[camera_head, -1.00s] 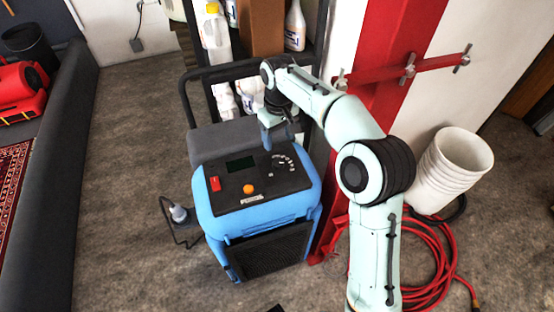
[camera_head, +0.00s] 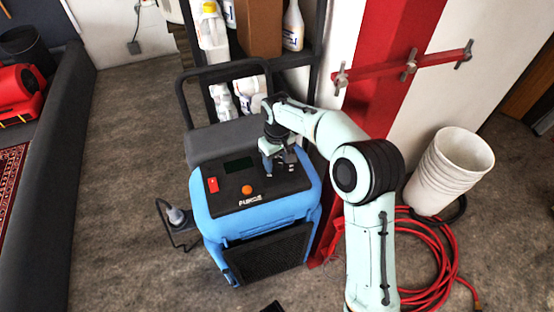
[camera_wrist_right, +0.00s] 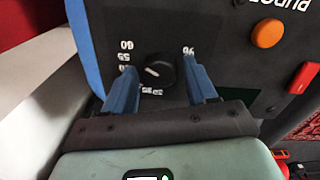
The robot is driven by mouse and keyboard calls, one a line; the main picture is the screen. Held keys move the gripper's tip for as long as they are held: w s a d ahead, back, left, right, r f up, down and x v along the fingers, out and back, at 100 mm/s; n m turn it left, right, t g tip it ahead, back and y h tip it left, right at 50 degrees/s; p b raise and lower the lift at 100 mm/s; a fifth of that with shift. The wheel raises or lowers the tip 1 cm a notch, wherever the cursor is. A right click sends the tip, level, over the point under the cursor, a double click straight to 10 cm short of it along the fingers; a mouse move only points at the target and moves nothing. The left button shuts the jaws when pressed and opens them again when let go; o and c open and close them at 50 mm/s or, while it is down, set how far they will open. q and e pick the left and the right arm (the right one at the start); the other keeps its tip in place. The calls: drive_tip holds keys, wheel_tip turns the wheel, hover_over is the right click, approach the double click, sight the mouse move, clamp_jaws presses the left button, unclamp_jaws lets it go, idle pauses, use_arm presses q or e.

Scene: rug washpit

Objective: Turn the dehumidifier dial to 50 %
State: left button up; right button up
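The blue dehumidifier (camera_head: 262,222) stands upright on the floor, its dark sloped control panel (camera_head: 225,200) facing up. The dial, a round black knob (camera_wrist_right: 159,71) with a short white mark, shows in the right wrist view, ringed by white numbers such as 60 and 55. I cannot tell its exact reading. My right gripper (camera_head: 279,170) is over the panel's right part, hiding the dial in the head view. In the wrist view its two blue fingers (camera_wrist_right: 163,80) are spread on either side of the knob, with gaps visible. My left gripper is not recognisable in view.
The panel also has an orange button (camera_head: 247,190), a red switch (camera_head: 213,185) and a dark display (camera_head: 239,165). Behind stands a shelf with bottles (camera_head: 293,27). A red post (camera_head: 383,95), white buckets (camera_head: 449,170) and red hose (camera_head: 440,275) are at right. Floor at left is open.

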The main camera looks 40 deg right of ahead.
drive_tip(key=c, duration=0.7)
drive_tip(key=shift+c, duration=0.2)
drive_tip(key=shift+n, duration=0.3)
drive_tip(key=shift+r+n+p, duration=0.1)
drive_tip(key=shift+n+p, duration=0.7)
drive_tip(key=shift+n, duration=0.1)
drive_tip(key=n+p, duration=0.2)
drive_tip(key=n, duration=0.3)
drive_tip(key=shift+n+p, duration=0.3)
drive_tip(key=shift+n, duration=0.1)
drive_tip(key=o, duration=1.1)
drive_tip(key=shift+c, duration=0.2)
